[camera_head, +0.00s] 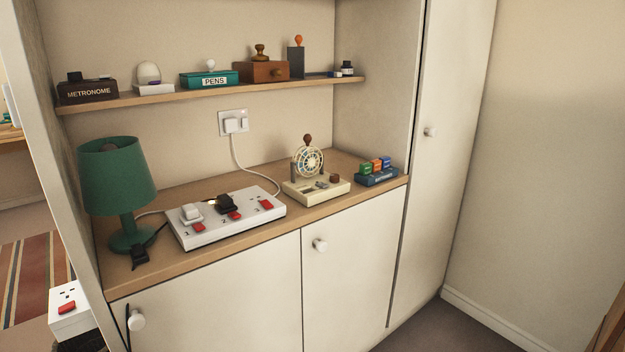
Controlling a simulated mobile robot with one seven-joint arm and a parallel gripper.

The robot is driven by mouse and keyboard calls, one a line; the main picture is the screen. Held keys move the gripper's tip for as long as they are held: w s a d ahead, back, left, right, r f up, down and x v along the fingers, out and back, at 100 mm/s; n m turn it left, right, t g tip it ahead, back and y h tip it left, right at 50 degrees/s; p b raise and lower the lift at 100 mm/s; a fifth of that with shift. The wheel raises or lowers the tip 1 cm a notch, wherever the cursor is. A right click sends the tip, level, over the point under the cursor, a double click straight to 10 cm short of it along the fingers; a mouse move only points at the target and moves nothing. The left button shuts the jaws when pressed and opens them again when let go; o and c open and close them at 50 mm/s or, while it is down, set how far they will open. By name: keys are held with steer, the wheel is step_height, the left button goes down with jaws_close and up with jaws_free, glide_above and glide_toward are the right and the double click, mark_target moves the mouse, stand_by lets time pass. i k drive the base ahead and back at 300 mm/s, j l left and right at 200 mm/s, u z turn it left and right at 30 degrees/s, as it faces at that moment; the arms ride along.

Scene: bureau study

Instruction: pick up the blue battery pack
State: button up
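A small blue block (387,162), which looks like the blue battery pack, stands at the right end of a row of three coloured blocks. An orange block (377,166) and a green block (366,169) stand beside it to the left. All three sit in a low dark blue holder (377,180) at the right end of the wooden counter (330,203). The lower part of the blue block is hidden. My gripper is not in view.
A cream telephone-like device (316,190) with a round dial stands left of the holder. Further left are a white power strip (230,223) and a green lamp (117,184). A shelf (215,94) with several objects hangs above. A tall cupboard door (452,140) is right of the counter.

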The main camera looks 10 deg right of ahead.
mark_target(385, 160)
steer(key=z, duration=0.55)
steer(key=i+j+z, duration=0.1)
steer(key=z, duration=0.3)
steer(key=i+j+z, duration=0.2)
steer(key=z, duration=0.2)
steer(key=i+j, duration=1)
steer(key=i, duration=0.35)
